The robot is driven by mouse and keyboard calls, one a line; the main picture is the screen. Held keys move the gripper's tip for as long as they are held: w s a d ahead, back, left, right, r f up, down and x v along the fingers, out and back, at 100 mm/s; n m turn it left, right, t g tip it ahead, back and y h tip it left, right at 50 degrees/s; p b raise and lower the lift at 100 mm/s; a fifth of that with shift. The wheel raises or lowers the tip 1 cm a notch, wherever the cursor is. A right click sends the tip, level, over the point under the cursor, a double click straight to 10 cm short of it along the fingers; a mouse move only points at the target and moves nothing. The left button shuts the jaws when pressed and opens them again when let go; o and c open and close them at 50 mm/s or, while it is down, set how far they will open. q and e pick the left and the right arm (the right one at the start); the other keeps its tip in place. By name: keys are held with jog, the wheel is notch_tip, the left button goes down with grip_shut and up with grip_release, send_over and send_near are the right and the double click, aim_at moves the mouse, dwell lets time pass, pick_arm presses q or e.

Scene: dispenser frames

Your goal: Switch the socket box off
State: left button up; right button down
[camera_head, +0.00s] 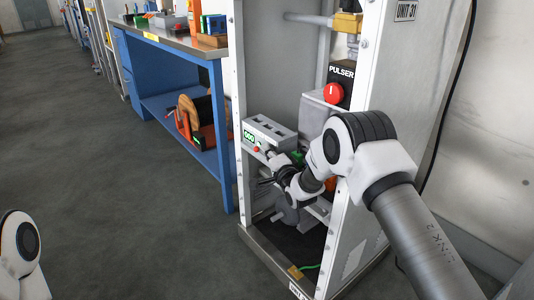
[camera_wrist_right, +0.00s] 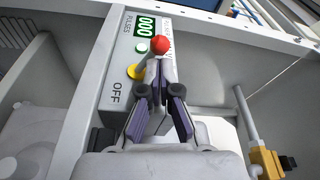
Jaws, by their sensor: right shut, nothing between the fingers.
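The grey socket box (camera_head: 268,131) sits inside the white frame in the head view, with a green display and a red knob on its near side. My left gripper is out of view.
A PULSER panel with a red button (camera_head: 334,93) is above right of the box. White frame posts (camera_head: 237,120) stand close on both sides. A blue workbench (camera_head: 180,105) with tools stands left.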

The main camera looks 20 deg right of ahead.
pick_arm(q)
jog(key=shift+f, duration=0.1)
pick_arm(e)
jog(key=shift+s+a+f+n, duration=0.15)
jog(key=shift+f+n, duration=0.1)
jog(key=shift+n, duration=0.75)
pick_arm(q)
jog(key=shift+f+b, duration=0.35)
jog(key=shift+b, duration=0.1)
pick_arm(e)
jog(key=n, duration=0.2)
jog(key=f+n+y, duration=0.1)
jog(key=n, duration=0.1)
jog(key=n+t, duration=0.1)
jog(key=n, duration=0.1)
jog(key=shift+a+f+y, duration=0.2)
jog(key=shift+a+y, duration=0.1)
jog(key=shift+s, duration=0.1)
